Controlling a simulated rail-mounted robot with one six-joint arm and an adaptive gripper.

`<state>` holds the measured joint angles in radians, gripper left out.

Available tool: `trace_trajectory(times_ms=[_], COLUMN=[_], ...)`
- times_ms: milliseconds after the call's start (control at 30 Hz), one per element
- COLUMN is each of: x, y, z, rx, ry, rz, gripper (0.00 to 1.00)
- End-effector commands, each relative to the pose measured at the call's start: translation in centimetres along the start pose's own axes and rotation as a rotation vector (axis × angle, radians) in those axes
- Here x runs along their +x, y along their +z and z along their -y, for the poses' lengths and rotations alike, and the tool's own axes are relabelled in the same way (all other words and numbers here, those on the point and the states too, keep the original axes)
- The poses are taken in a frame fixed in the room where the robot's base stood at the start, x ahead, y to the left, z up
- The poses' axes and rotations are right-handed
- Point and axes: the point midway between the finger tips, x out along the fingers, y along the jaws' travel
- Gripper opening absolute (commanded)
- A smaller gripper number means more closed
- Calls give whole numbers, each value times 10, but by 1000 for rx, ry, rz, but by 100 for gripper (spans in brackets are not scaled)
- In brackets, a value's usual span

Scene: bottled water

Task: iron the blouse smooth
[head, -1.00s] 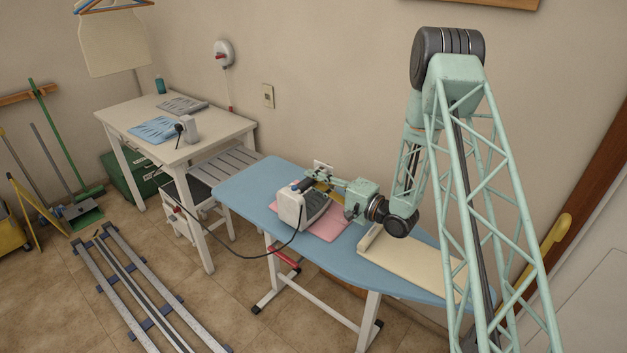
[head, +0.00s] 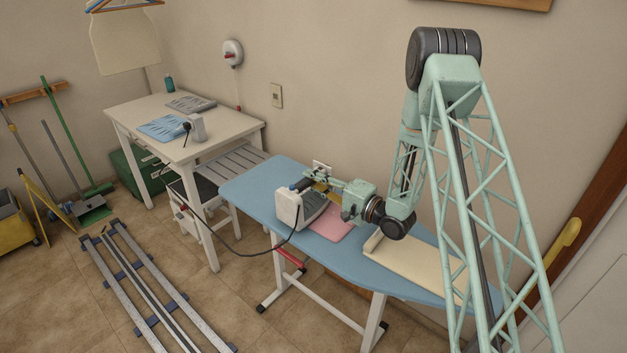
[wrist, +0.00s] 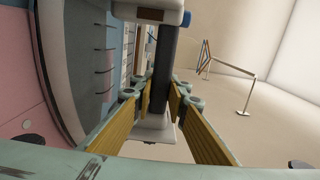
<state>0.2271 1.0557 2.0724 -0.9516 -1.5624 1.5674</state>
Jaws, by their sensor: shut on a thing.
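The pink blouse (head: 332,226) lies flat on the blue ironing board (head: 245,187), partly hidden by the iron. The white and grey iron (head: 288,207) sits over the blouse's left part with its cord trailing off the board's front. I cannot tell whether its sole touches the cloth. My gripper (head: 318,188) is shut on the iron's handle from the right. In the wrist view, the yellow-padded fingers (wrist: 158,100) lie on both sides of the dark handle (wrist: 164,62), and the pink cloth shows at the left edge.
A cream pad (head: 420,264) lies on the board's right part. A white table (head: 205,150) with folded blue and grey clothes stands at back left. A slatted bench (head: 232,168) is behind the board. Floor rails (head: 140,285) lie at front left. The board's left end is clear.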

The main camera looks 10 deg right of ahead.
Motion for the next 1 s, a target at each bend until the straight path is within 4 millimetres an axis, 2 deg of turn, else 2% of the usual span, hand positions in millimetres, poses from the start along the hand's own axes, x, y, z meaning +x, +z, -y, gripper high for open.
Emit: trace_trajectory(times_ms=[533,1000], x=[2,14], y=[3,12], z=[-1,0], rx=[1,1], ry=[2,2], rz=[3,2], gripper=[0,0])
